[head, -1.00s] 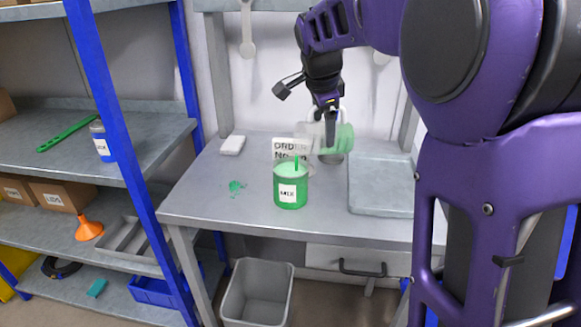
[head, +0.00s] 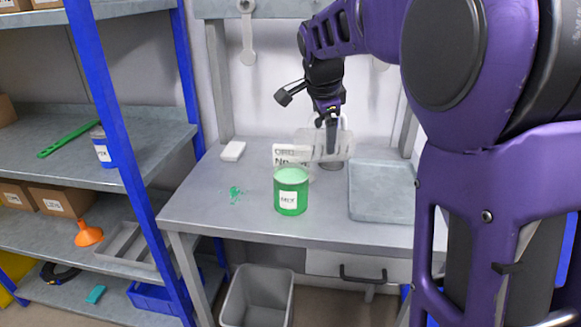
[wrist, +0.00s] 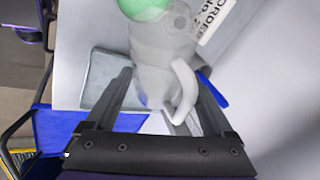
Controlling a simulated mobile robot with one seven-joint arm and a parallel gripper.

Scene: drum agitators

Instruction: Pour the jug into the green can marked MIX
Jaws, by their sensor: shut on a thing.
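The green can (head: 291,200) stands upright on the bench with a white label, its lettering small and blurred. Pale green liquid reaches near its rim; the green also shows at the top of the wrist view (wrist: 142,6). The jug looks clear, with no green seen inside and no stream falling. In the wrist view the jug's handle (wrist: 185,88) is between my fingers.
Green spatter (head: 236,194) lies on the bench left of the can. A white card reading ORDER (head: 284,153) stands behind the can. A grey tray (head: 381,208) is at right, a white block (head: 233,151) at back left. A grey bin (head: 258,296) stands below.

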